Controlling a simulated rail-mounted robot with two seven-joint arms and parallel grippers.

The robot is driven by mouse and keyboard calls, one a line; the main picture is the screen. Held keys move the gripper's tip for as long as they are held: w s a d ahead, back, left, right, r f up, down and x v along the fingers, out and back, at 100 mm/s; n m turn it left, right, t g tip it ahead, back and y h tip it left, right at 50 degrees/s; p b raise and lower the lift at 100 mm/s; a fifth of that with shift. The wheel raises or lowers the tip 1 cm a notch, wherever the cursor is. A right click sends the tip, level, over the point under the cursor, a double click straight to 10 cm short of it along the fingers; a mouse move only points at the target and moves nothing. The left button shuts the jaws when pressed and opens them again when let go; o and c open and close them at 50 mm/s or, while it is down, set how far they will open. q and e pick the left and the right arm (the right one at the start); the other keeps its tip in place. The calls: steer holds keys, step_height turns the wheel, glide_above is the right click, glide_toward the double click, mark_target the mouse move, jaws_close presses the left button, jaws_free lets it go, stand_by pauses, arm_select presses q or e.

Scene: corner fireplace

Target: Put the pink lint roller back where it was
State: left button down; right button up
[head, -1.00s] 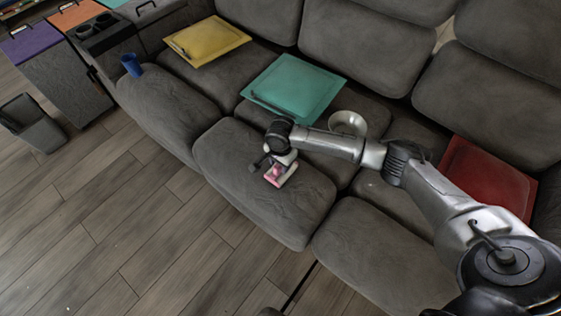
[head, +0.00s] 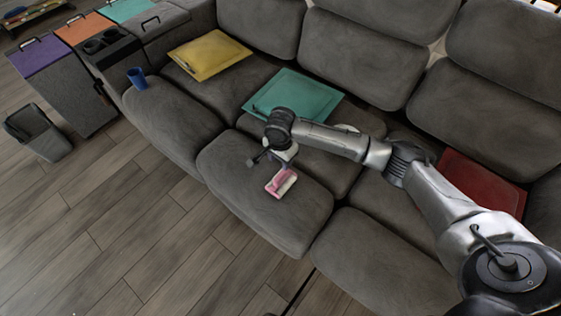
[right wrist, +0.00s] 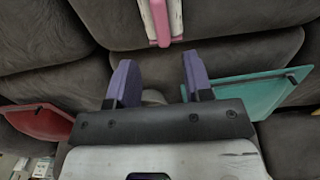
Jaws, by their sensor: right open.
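The pink and white lint roller (head: 281,183) lies on the grey seat cushion in the middle of the head view. In the right wrist view the lint roller (right wrist: 163,22) shows at the top edge, beyond the fingertips and partly cut off. My right gripper (head: 270,160) is just behind and above the roller, apart from it. In the right wrist view its two purple fingers (right wrist: 157,78) are spread with nothing between them. My left gripper is in neither view.
The grey sofa holds a teal panel (head: 300,93), a yellow panel (head: 208,54) and a red panel (head: 480,182). A blue cup (head: 137,78) stands at the left end. A dark bin (head: 38,133) stands on the wooden floor. The seat around the roller is clear.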

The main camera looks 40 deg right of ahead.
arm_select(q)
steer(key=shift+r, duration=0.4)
arm_select(e)
steer(key=shift+r, duration=0.8)
steer(key=s+a+f+n+t+y, duration=0.1)
steer(key=s+a+f+n, duration=0.2)
steer(key=s+a+n, duration=0.3)
steer(key=s+a+f+n+t+y, duration=0.1)
steer(key=s+a+f+n, duration=0.3)
steer(key=s+a, duration=0.3)
steer(key=s+d+r+n+t+h, duration=0.1)
steer(key=s+n, duration=0.7)
steer(key=s, duration=0.8)
steer(key=shift+s+d+r+t+h, duration=0.3)
steer(key=shift+s+d+r+h, duration=0.1)
steer(key=shift+d+r, duration=0.55)
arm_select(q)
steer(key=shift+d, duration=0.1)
